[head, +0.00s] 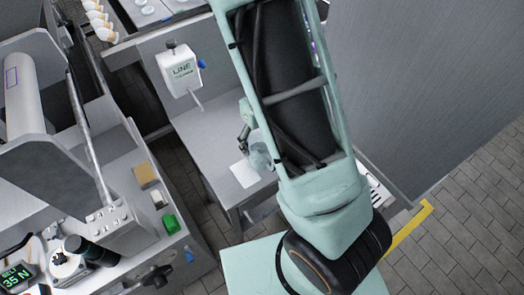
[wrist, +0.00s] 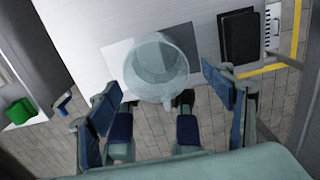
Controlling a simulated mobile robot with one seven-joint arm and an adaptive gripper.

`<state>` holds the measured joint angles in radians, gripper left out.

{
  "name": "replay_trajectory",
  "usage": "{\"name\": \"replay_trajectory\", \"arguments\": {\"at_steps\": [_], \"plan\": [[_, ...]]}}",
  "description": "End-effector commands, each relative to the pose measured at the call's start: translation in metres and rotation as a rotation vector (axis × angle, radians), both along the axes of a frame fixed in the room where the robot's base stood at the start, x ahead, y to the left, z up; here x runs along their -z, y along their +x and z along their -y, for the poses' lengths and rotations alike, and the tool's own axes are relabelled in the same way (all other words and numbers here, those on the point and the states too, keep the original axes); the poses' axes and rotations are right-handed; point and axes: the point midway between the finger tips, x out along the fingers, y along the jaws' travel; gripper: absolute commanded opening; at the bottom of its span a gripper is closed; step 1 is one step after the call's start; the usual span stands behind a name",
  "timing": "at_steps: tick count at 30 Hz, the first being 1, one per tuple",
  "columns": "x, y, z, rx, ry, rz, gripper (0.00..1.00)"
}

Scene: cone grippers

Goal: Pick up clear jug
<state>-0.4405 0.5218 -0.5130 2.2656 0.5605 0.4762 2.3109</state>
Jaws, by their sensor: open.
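The clear jug (wrist: 157,68) is see-through and pale. In the wrist view it stands near the edge of a grey table (wrist: 85,20), seen from above, with a white sheet and a grey square by it. In the head view the jug (head: 259,156) shows just left of my arm, which hides part of the table. My gripper (wrist: 161,80) is open, its blue-padded fingers apart to the left and right of the jug. I cannot tell whether they touch it. In the head view my gripper (head: 246,124) is small and partly hidden.
A white "LINE" box (head: 180,72) stands on a post at the table's back. A black folder-like item (wrist: 238,37) lies right of the jug. A machine bench with a green block (head: 171,223) is at left. A grey wall (head: 425,90) rises at right.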

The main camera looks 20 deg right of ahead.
Motion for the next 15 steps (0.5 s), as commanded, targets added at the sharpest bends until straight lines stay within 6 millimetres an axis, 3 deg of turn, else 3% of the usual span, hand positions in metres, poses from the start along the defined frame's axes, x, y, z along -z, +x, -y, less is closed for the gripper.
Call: {"name": "replay_trajectory", "arguments": {"at_steps": [1, 10, 15], "plan": [[0.011, 0.0, 0.001, 0.002, -0.001, -0.002, 0.74], [0.036, -0.001, 0.0, 0.001, 0.001, -0.001, 0.74], [0.062, -0.002, -0.002, 0.0, 0.001, -0.003, 0.74]]}}
